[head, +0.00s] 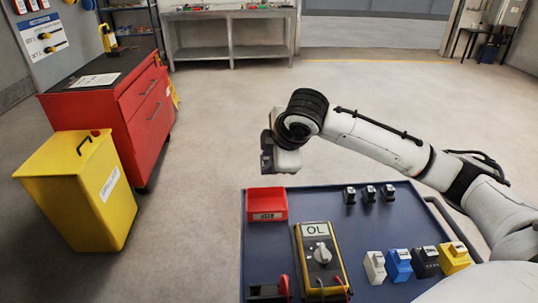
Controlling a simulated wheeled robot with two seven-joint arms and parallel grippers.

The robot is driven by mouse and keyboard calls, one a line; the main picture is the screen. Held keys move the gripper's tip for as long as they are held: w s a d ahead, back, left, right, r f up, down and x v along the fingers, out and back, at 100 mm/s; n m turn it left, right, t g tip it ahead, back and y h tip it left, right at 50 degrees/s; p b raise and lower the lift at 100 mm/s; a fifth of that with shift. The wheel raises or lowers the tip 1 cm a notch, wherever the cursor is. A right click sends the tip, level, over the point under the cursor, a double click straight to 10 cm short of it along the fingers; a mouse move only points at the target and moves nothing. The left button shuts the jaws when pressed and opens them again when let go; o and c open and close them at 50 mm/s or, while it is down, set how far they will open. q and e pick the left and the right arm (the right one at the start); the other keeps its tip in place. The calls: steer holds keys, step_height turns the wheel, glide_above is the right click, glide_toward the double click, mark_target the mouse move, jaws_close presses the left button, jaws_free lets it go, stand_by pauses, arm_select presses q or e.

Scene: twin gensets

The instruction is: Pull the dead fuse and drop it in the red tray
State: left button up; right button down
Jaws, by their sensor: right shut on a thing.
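The red tray (266,204) is a small open bin with a label on its front, at the far left corner of the dark blue cart top (320,203). My right gripper (266,154) is in the air, above and beyond the tray in the picture. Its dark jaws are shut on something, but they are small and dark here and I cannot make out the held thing. I cannot identify the dead fuse anywhere in this view. My left gripper is out of view.
A yellow multimeter (319,256) reading OL lies on the cart. Three small black parts (367,194) stand at the back; white, blue, dark and yellow blocks (399,264) stand at the right. A red cabinet (140,110) and yellow bin (85,195) stand left. The floor beyond is clear.

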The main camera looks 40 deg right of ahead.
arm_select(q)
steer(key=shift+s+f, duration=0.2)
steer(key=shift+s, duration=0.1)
arm_select(e)
step_height(320, 180, down, 8)
steer(key=shift+f, duration=0.25)
steer(key=c, duration=1.4)
jaws_free()
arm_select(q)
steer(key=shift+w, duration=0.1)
arm_select(e)
steer(key=v, duration=1)
steer(key=shift+r, duration=0.15)
steer(key=shift+s, duration=0.1)
